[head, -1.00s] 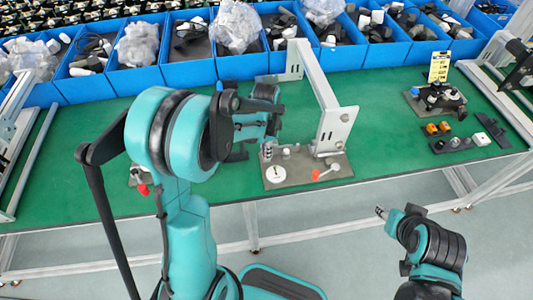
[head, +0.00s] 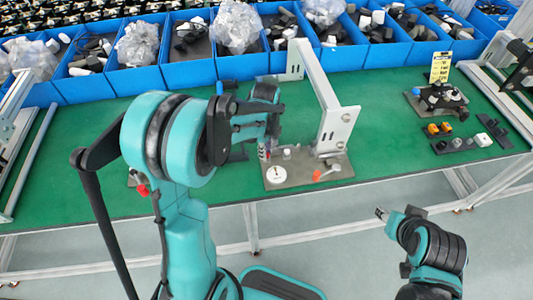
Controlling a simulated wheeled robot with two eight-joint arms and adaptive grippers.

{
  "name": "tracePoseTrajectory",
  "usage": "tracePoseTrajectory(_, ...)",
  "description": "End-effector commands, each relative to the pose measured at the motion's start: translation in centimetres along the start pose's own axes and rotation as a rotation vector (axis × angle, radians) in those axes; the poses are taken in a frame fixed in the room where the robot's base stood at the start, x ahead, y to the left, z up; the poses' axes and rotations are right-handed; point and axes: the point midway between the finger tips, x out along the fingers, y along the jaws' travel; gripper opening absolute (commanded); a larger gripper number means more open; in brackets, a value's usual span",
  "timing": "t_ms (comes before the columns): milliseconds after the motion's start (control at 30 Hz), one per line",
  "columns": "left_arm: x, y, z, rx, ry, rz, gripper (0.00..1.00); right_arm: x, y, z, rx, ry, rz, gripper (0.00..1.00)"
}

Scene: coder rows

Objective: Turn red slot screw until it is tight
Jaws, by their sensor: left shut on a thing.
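My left gripper (head: 270,141) is over the back left part of a grey fixture plate (head: 308,179) on the green table. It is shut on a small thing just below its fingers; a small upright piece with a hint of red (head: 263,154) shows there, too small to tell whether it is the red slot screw. On the same plate are a red-orange knob (head: 316,175) and a white round dial (head: 276,174). My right gripper (head: 381,214) is low in front of the table, away from the plate; whether its fingers are apart cannot be told.
A tall white bracket (head: 338,128) stands on the plate, right of my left gripper. Another red part (head: 143,190) is partly hidden by my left arm. Black fixtures (head: 437,100) and small blocks (head: 438,129) are at right. Blue bins (head: 187,74) line the back.

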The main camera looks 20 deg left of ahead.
Motion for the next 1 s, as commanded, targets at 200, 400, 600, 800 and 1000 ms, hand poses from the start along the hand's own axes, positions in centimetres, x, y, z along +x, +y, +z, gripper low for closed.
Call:
tracePoseTrajectory(200, 0.05, 0.06, -0.41, 0.008, 0.009, 0.002, 0.20, 0.01, 0.00, 0.00, 0.000, 0.000, 0.000, 0.40)
tracePoseTrajectory(400, 0.04, 0.01, -0.40, 0.007, 0.008, 0.000, 0.33, 0.01, 0.00, 0.00, 0.000, 0.000, 0.000, 0.40)
tracePoseTrajectory(600, 0.03, -0.06, -0.39, -0.022, 0.008, -0.001, 0.33, 0.03, 0.00, 0.02, 0.000, 0.000, 0.000, 0.40)
tracePoseTrajectory(800, 0.05, -0.08, -0.36, -0.321, 0.006, -0.001, 0.33, 0.25, 0.00, 0.18, 0.000, 0.000, 0.000, 0.40)
tracePoseTrajectory(1000, 0.01, -0.07, -0.19, -0.666, 0.003, -0.001, 0.33, 0.41, 0.00, 0.30, 0.000, 0.000, 0.000, 0.40)
